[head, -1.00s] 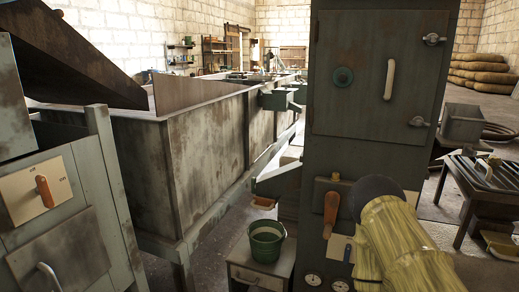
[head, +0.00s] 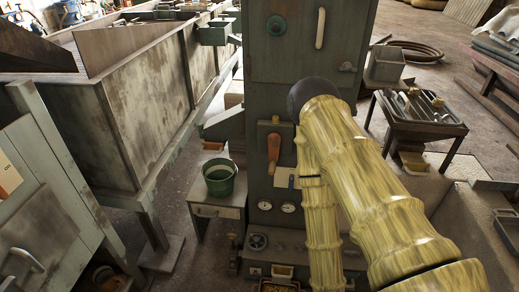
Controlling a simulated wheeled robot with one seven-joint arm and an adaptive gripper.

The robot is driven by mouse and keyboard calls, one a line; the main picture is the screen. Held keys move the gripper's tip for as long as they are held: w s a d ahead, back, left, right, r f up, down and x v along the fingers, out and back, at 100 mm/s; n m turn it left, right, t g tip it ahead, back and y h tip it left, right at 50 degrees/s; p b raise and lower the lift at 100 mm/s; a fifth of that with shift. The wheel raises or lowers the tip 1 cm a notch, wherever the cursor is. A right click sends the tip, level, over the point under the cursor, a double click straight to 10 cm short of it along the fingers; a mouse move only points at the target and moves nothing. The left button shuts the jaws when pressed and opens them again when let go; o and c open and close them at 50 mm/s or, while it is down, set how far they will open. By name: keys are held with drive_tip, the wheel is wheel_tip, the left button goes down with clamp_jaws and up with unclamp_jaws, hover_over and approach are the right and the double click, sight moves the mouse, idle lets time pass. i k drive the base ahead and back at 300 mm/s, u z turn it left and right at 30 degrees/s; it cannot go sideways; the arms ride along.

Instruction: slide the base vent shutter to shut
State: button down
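The tall grey-green cabinet (head: 262,105) stands in the middle of the head view, with its low base (head: 245,254) on the floor. A small round fitting (head: 258,241) shows on the base front, left of my arm. I cannot tell whether it belongs to the vent shutter, and I cannot make out the shutter or its position. My yellow ribbed arm crosses in front of the cabinet's right side and hides part of the base. One of its links runs down past the bottom edge. My gripper is not in view.
An orange-handled lever (head: 274,148) and two gauges (head: 276,207) are on the cabinet front. A green bucket (head: 220,178) stands on a small stand (head: 212,210) to the left. A tray table (head: 425,124) stands at the right.

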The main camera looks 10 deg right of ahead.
sight(255, 271)
drive_tip(key=u, duration=1.35)
drive_tip(key=k, duration=0.45)
drive_tip(key=z, duration=0.9)
